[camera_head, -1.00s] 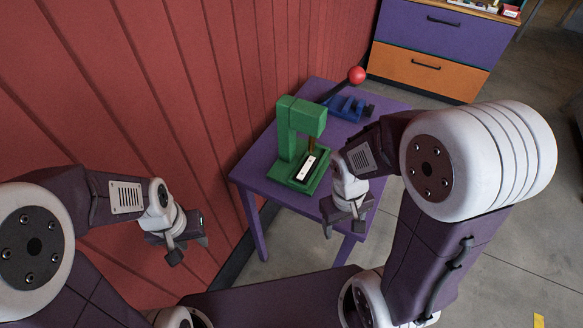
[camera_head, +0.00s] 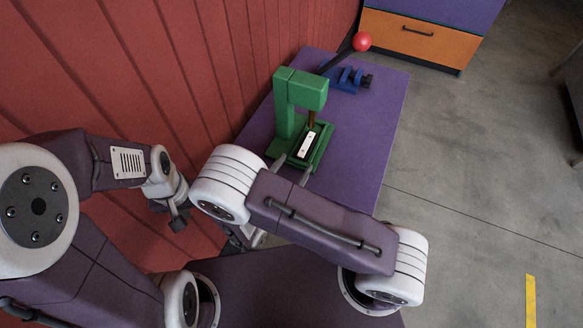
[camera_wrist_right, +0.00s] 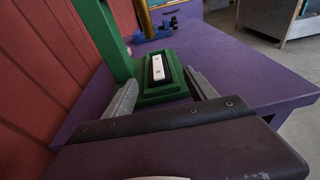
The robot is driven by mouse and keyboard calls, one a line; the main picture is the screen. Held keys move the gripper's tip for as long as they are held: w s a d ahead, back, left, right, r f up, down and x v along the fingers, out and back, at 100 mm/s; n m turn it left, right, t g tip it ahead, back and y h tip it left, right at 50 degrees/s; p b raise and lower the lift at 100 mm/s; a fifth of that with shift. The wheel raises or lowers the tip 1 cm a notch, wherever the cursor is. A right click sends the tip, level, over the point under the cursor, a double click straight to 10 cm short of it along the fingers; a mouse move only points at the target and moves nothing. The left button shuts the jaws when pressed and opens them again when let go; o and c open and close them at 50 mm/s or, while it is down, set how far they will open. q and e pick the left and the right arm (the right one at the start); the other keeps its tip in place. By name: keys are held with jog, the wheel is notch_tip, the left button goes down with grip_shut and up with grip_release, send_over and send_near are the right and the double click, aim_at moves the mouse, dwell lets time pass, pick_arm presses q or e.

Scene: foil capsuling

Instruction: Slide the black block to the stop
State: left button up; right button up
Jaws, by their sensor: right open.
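A green press (camera_head: 285,105) stands on the purple table. On its green base, a white strip with small dark marks (camera_head: 306,146) sits in a black surround, which looks like the black block (camera_wrist_right: 151,76); its underside is hidden. My right gripper (camera_head: 291,172) is open at the near end of the base. In the right wrist view, its two grey fingers (camera_wrist_right: 163,90) are spread on either side of the base's near part, with nothing between the tips. My left gripper (camera_head: 176,214) hangs at the left, away from the press; its jaw opening is unclear. I cannot make out the stop.
A blue fixture (camera_head: 345,79) stands behind the press, below a dark lever with a red ball (camera_head: 362,41). The red wall (camera_head: 190,60) runs close along the left. The purple table's (camera_head: 365,140) right side is clear. An orange drawer (camera_head: 420,38) is beyond.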

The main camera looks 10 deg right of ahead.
aim_at(306, 145)
jog(key=shift+a+f, duration=0.15)
jog(key=shift+a, duration=0.05)
jog(key=shift+w, duration=0.1)
jog(key=shift+w, duration=0.1)
jog(key=p+x, duration=0.1)
jog(key=x, duration=0.8)
jog(key=shift+a+p, duration=0.1)
jog(key=shift+p, duration=0.3)
jog(key=c, duration=1.4)
jog(key=o, duration=1.4)
